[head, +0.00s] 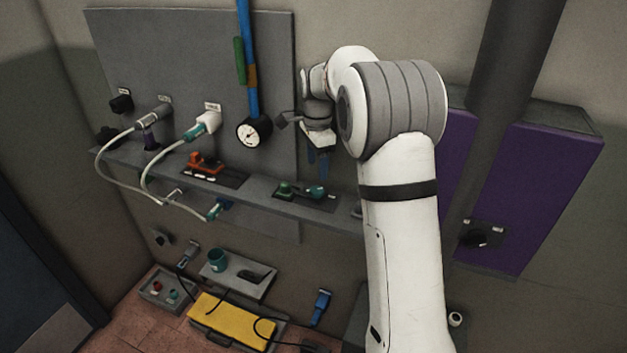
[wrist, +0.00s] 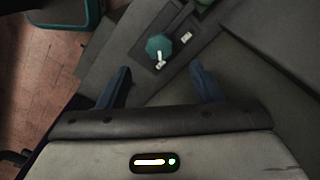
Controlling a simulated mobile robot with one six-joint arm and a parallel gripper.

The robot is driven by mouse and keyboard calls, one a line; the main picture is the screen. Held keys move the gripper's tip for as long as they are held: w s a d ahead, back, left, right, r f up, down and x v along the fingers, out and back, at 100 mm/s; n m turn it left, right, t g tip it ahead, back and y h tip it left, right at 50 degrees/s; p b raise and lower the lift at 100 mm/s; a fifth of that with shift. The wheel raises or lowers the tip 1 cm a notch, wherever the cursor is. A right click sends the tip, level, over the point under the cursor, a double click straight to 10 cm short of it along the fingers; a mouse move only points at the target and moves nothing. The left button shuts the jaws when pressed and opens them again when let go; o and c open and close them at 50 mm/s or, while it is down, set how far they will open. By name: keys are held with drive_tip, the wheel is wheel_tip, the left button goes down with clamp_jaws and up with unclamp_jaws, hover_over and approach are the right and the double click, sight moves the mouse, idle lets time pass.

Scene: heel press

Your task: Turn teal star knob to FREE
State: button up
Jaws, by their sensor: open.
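The teal star knob (wrist: 158,46) sits on a dark plate on the grey ledge in the wrist view, ahead of and between my fingertips. A pale pointer or mark runs from it toward the gripper side. A small white label lies to its right, and another pale spot lies below it; their text is too small to read. In the head view the knob (head: 317,192) is at the right of the ledge plate. My gripper (wrist: 160,68) is open and empty, its two blue fingers apart from the knob. In the head view my gripper (head: 319,160) hangs above the ledge near the knob.
A green part (head: 285,188) sits left of the knob on the same plate. An orange clamp (head: 205,162) and cabled plugs stand further left. A gauge (head: 253,132) hangs on the back panel. A yellow case (head: 232,320) lies on the floor below.

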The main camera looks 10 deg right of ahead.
sight(316, 189)
wheel_tip(316, 189, down, 8)
drive_tip(key=shift+r+p, duration=0.15)
drive_tip(key=shift+p, duration=0.3)
drive_tip(key=shift+c, duration=0.3)
